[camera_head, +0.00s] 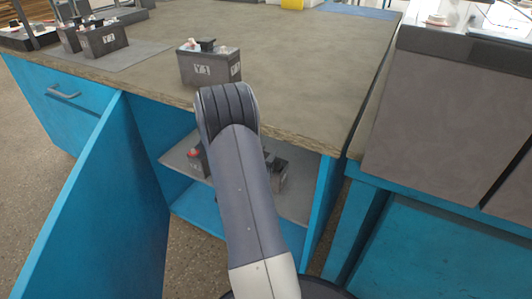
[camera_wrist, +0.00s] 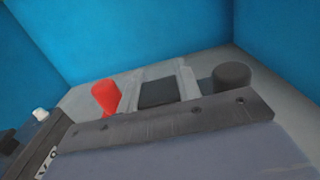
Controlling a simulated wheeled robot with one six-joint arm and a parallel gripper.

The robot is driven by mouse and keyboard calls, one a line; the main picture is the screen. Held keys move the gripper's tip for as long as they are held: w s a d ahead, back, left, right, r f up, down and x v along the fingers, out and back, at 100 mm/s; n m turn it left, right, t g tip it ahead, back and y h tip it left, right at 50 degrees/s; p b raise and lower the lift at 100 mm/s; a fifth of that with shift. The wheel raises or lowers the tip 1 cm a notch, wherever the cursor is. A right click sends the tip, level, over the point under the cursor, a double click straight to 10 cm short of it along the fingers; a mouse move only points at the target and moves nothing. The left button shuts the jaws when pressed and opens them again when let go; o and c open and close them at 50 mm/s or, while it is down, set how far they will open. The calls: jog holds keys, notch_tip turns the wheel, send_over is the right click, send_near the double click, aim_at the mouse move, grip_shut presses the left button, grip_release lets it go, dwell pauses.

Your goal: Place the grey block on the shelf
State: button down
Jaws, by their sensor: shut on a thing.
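The grey block (camera_head: 278,172) shows partly in the head view, inside the open cabinet at the shelf (camera_head: 295,204). My arm hides much of it. In the wrist view its red knob (camera_wrist: 105,97) and dark knob (camera_wrist: 232,77) stand on either side of a dark grip. My gripper (camera_wrist: 160,92) is shut on that grip, with a pale finger on each side. The fingers are hidden in the head view. I cannot tell whether the block touches the shelf.
Another labelled block with a red knob (camera_head: 194,154) stands at the shelf's left. Block Y 1 (camera_head: 208,70) stands on the bench top (camera_head: 290,60), and two more stand at the far left. The open blue door (camera_head: 110,200) is to the left; blue walls enclose the shelf.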

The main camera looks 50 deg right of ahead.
jog(key=shift+r, duration=0.1)
jog(key=c, duration=1.4)
grip_release()
jog(key=shift+f, duration=0.2)
jog(key=shift+c, duration=0.2)
jog(key=o, duration=0.4)
jog(key=shift+r, duration=0.1)
jog(key=shift+a+r, duration=0.1)
jog(key=shift+a, duration=0.25)
jog(key=p+v, duration=0.4)
jog(key=v, duration=0.7)
jog(key=shift+s+a, duration=0.15)
jog(key=shift+s, duration=0.05)
